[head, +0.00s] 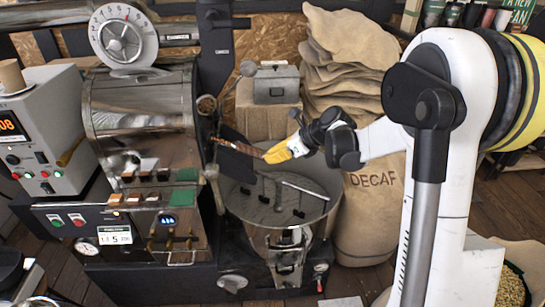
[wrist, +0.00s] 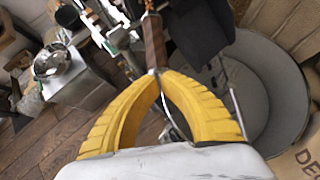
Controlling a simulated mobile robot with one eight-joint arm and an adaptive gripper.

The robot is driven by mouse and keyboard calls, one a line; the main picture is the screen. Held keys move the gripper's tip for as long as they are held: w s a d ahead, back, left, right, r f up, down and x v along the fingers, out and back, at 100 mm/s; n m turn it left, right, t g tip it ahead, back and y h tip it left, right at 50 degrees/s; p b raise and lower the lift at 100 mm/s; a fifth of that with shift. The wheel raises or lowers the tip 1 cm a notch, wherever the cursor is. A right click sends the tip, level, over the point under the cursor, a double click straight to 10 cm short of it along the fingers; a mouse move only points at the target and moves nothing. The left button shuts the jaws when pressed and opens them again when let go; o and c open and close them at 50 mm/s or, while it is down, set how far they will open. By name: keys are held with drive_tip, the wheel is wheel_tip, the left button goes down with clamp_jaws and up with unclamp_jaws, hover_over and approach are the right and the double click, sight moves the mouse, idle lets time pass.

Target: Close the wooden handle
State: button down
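The wooden handle (head: 238,144) is a brown bar beside a dark flat plate (head: 240,164), at the front of the roaster drum, above the round cooling tray (head: 240,204). In the wrist view the wooden handle (wrist: 154,42) runs straight away from my fingertips. My gripper (head: 268,156) has yellow fingers and reaches in from the right. In the wrist view the fingertips of my gripper (wrist: 159,75) come together around the near end of the handle, with a gap between the fingers further back. The fingertips hide that end of the handle.
The steel roaster drum (head: 140,118) stands to the left, with a control box (head: 45,130) beyond it. Burlap sacks (head: 345,50) are stacked behind, and a DECAF sack (head: 368,212) stands right of the tray. Open space lies above the tray.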

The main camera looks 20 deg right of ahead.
sight(242, 144)
drive_tip(key=w+a, duration=0.7)
drive_tip(key=shift+w+a, duration=0.25)
drive_tip(key=shift+a, duration=0.1)
drive_tip(key=shift+r, duration=0.1)
drive_tip(key=shift+w, duration=0.1)
